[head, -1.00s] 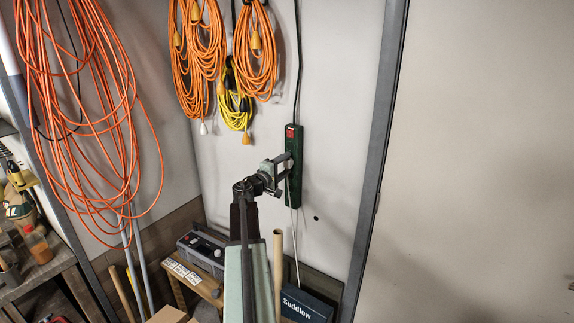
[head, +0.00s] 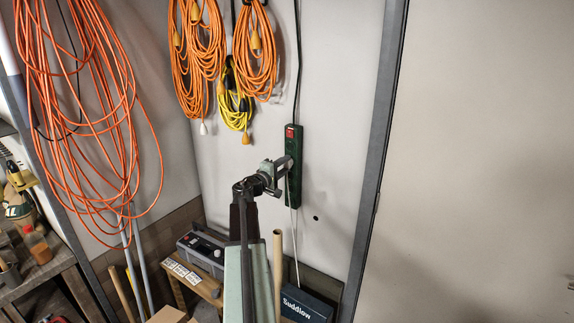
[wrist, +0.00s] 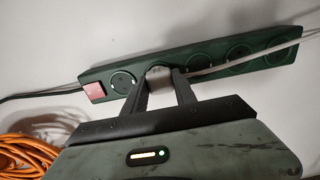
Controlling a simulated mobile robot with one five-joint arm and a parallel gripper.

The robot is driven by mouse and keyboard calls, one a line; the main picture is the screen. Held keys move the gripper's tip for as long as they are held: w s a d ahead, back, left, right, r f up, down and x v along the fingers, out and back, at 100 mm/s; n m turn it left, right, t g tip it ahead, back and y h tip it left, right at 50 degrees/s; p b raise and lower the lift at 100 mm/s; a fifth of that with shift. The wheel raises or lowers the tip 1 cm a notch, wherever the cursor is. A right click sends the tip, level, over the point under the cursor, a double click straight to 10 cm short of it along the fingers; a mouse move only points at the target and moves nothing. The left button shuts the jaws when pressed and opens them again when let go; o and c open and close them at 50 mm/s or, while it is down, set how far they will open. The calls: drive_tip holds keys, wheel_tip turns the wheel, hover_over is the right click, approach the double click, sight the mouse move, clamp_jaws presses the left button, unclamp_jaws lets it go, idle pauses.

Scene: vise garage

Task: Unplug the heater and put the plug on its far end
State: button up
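A long dark green power strip (head: 297,165) is fixed upright on the wall, with a red switch at its top end. In the wrist view the strip (wrist: 205,62) lies slantwise, with the red switch (wrist: 95,91) at left and several round sockets. My gripper (head: 284,174) is at the strip's middle. A pale cord (wrist: 245,60) runs right from there along the strip. The heater is not clearly identifiable.
Orange cord coils (head: 257,55) and a yellow one (head: 236,105) hang above. A dark blue "Suddlow" box (head: 306,306) stands below near a cardboard tube (head: 278,275). A grey metal post (head: 373,160) is to the right. The wall beyond is bare.

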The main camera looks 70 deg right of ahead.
clamp_jaws()
drive_tip(key=shift+a, duration=0.15)
drive_tip(key=shift+v, duration=2.9)
